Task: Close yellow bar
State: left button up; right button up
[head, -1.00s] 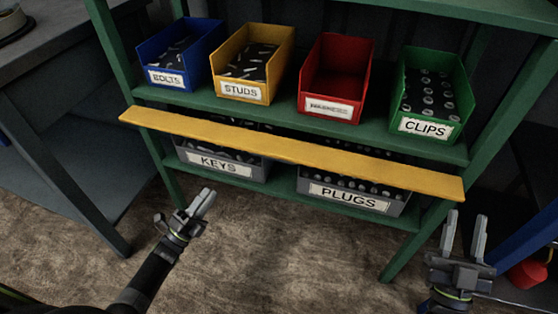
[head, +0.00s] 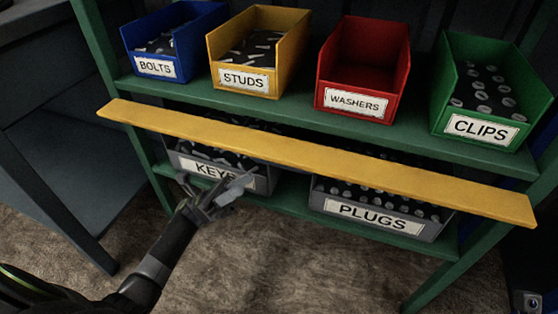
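The yellow bar (head: 310,155) is a long flat plank running across the front of the green shelf rack, between the upper bins and the lower bins. Its left end overlaps the left post and its right end reaches past the right post. It hides the upper parts of the KEYS and PLUGS bins. My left gripper (head: 238,187) is below the bar, in front of the KEYS bin (head: 185,161). Its fingers look apart and empty, pointing right. It does not appear to touch the bar. My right gripper is out of view.
On the upper shelf stand a blue BOLTS bin (head: 153,67), a yellow STUDS bin (head: 243,80), a red WASHERS bin (head: 356,101) and a green CLIPS bin (head: 484,130). A grey PLUGS bin (head: 380,219) stands on the lower shelf (head: 285,204). The floor in front is clear.

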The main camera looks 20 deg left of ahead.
aim_at(280, 158)
pick_arm(q)
jog(key=x, duration=1.2)
jog(key=shift+r, duration=0.1)
grip_shut()
